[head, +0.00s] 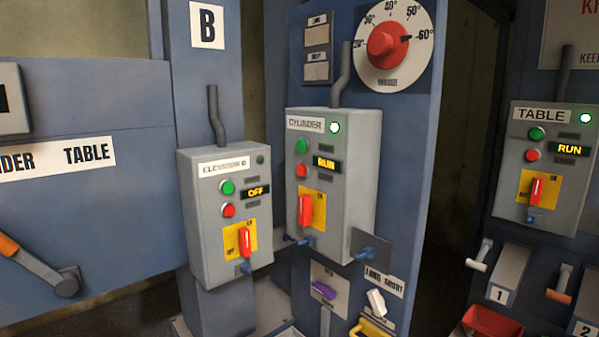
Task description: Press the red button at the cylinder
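The cylinder control box (360,200) is a grey box on a blue column in the middle of the head view, labelled CYLINDER. Its red button (302,171) sits below a green button (302,145). The box's display (326,165) reads RUN and its green lamp (334,127) is lit. A red switch handle (305,210) on a yellow plate is below the buttons. Neither of my grippers shows in the head view.
The elevator B box (226,265) stands just left, its display reading OFF. The TABLE box (550,205) at the right reads RUN. A red angle knob (388,42) is above the cylinder box. Levers (479,255) and a red bin (490,322) are at lower right.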

